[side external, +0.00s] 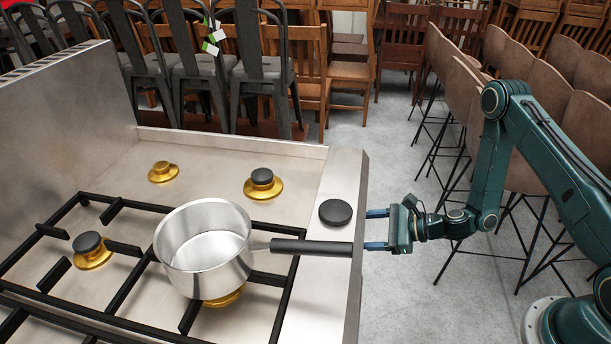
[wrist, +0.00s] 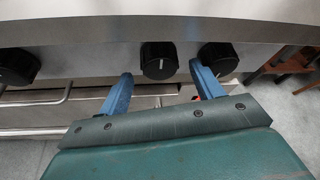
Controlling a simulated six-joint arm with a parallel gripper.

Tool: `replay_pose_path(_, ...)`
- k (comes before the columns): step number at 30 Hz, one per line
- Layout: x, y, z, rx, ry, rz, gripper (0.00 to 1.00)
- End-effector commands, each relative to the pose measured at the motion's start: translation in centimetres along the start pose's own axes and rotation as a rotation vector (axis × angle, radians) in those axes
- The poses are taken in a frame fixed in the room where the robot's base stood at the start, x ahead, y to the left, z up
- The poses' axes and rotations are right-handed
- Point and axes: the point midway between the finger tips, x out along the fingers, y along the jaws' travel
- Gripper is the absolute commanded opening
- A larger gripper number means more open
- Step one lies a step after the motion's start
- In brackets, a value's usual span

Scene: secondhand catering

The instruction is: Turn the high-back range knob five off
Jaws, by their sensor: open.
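The steel range (side external: 130,170) stands at the left in the side external view, its high back at the upper left. Its front knobs are hidden there. The wrist view shows black knobs on the front panel: a left knob (wrist: 18,66), a middle knob (wrist: 158,61) and a right knob (wrist: 219,58). No numbers show, so I cannot tell which is five. The middle knob has a short, nearly upright white mark. My gripper (side external: 367,229) is open in front of the panel; in the wrist view (wrist: 161,72) its blue fingers flank the middle knob, with no clear contact.
A steel saucepan (side external: 205,235) sits on the black grate (side external: 125,285); its black handle (side external: 310,247) reaches over the front ledge, close to my gripper. A round black piece (side external: 335,212) is on that ledge. A rail (wrist: 40,103) runs below the knobs. Chairs stand behind.

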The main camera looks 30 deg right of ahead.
Motion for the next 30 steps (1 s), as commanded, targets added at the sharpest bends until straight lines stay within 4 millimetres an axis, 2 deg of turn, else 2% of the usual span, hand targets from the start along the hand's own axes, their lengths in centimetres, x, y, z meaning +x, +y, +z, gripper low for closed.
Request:
replay_pose_path(18,-7.5,-0.1,-0.1,0.000,0.002,-0.003,0.66)
replay_pose_path(24,-9.5,-0.1,0.0,0.000,0.001,-0.003,0.66)
replay_pose_path(30,-10.6,-0.1,0.0,-0.001,0.001,-0.001,0.66)
